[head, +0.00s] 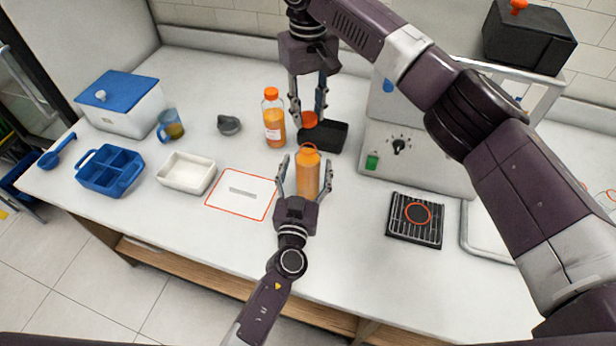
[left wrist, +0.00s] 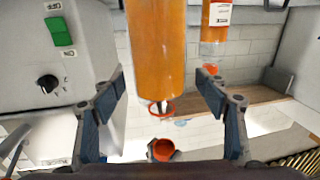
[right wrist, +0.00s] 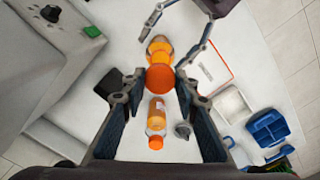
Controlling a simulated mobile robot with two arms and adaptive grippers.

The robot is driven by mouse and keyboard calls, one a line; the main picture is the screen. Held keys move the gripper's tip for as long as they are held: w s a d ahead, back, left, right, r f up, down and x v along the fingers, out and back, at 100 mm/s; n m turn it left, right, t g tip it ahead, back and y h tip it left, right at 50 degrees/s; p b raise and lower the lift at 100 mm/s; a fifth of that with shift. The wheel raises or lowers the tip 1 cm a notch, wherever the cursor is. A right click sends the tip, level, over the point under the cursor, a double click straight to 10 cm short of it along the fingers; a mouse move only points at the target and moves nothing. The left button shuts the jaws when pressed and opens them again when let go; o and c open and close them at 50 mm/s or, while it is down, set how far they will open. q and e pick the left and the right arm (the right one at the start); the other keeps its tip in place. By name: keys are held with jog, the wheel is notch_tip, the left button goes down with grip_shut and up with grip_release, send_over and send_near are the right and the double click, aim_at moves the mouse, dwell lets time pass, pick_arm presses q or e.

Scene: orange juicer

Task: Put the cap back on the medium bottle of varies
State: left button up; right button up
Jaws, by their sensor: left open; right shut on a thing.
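The uncapped bottle (head: 308,174) of orange juice stands upright on the counter, with an orange ring at its open neck. It also shows upside down in the left wrist view (left wrist: 157,50). My left gripper (head: 305,178) is open, with its fingers on either side of the bottle and gaps beside it. My right gripper (head: 308,108) is shut on the orange cap (head: 309,119), held behind and above the bottle's neck, apart from it. In the right wrist view the cap (right wrist: 160,78) hides part of the bottle (right wrist: 158,46).
A capped juice bottle (head: 274,120) stands to the left, and a black tray (head: 334,137) lies close behind. The juicer (head: 410,150) is to the right. A white sheet with an orange border (head: 225,199), a white tray (head: 186,172) and a blue caddy (head: 110,170) lie to the left.

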pick_arm(q)
jog(key=shift+w+d, duration=0.15)
jog(key=shift+w, duration=0.75)
jog(key=c, duration=1.8)
pick_arm(e)
send_over(308, 145)
jog(key=shift+f, duration=2.45)
jog(key=shift+f, duration=0.1)
jog(key=shift+f, duration=0.8)
pick_arm(q)
grip_shut()
pick_arm(e)
jog(key=shift+f, duration=0.55)
